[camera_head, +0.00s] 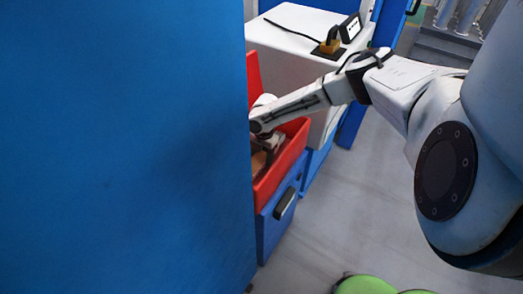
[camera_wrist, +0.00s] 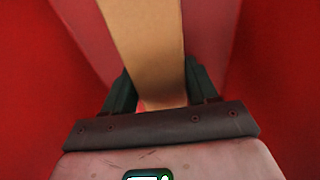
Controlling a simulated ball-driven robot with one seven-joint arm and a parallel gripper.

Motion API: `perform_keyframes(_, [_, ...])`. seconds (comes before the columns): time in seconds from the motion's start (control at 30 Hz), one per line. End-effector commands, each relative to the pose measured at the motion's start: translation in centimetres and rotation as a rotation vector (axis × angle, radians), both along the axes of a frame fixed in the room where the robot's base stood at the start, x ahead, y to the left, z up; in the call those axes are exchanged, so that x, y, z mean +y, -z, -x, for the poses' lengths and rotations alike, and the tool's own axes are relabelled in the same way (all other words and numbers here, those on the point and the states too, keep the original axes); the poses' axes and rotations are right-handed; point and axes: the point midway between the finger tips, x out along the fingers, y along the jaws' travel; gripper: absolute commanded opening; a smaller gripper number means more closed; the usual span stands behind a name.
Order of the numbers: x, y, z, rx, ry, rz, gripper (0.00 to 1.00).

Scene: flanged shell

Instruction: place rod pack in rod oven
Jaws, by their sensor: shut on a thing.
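My gripper (camera_wrist: 158,98) is shut on a tan, cardboard-coloured pack (camera_wrist: 148,40), which looks like the rod pack. In the wrist view the pack runs up from between the two dark fingers to the top edge. Red surfaces surround it on both sides. A small brown part of the pack (camera_head: 259,163) shows inside the box. Most of the pack and the fingertips are hidden there by the box wall and the blue panel.
A large blue panel (camera_head: 120,150) fills the left of the head view and stands close beside the red box.

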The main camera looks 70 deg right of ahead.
Motion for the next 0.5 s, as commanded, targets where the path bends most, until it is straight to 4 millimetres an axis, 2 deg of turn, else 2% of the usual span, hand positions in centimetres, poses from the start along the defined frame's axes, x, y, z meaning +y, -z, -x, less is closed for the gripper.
perform_keyframes(0.1, [-0.13,0.61,-0.04,-0.001,-0.001,0.003,0.00])
perform_keyframes(0.5, [-0.11,1.00,-0.05,-0.003,0.000,0.002,0.00])
